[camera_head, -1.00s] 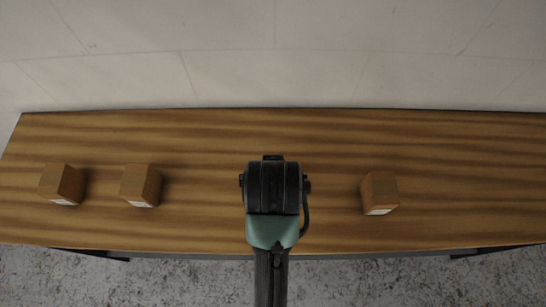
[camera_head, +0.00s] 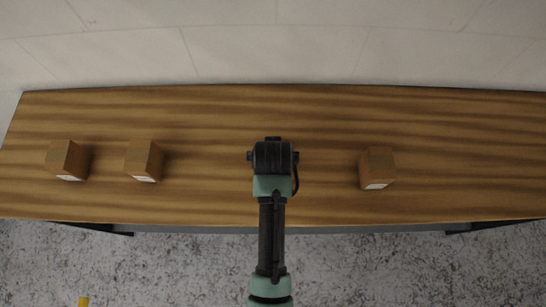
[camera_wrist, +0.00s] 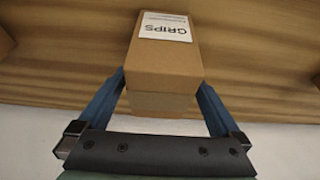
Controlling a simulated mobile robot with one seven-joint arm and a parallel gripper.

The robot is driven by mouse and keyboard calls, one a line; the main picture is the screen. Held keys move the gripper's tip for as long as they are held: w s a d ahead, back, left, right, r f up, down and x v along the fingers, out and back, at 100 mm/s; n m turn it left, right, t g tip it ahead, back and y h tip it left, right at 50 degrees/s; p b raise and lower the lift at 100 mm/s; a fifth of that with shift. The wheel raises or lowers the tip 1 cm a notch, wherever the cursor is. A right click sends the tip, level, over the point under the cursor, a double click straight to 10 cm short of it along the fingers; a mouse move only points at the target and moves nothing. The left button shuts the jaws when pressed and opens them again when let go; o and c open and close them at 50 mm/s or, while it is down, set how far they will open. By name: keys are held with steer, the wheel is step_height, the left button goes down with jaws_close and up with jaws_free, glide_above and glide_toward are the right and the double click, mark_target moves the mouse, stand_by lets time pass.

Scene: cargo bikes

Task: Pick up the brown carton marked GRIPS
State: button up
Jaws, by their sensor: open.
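The brown carton marked GRIPS (camera_wrist: 164,62) shows in the wrist view, with a white label on its face. My gripper (camera_wrist: 160,90) is open, one blue finger on each side of the carton's near part. I cannot tell whether either finger touches it. In the head view my wrist (camera_head: 273,156) is over the middle of the wooden table (camera_head: 220,120), and my arm hides this carton and the fingers there.
Two similar brown cartons stand on the left, the outer one (camera_head: 67,158) and the inner one (camera_head: 144,159). Another carton (camera_head: 377,167) stands on the right. A pale wall (camera_head: 300,45) runs behind the table. The tabletop between the cartons is clear.

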steer(key=shift+w+f, duration=0.15)
steer(key=shift+f, duration=0.2)
steer(key=c, duration=1.4)
steer(key=shift+c, duration=0.8)
steer(key=shift+r, duration=0.15)
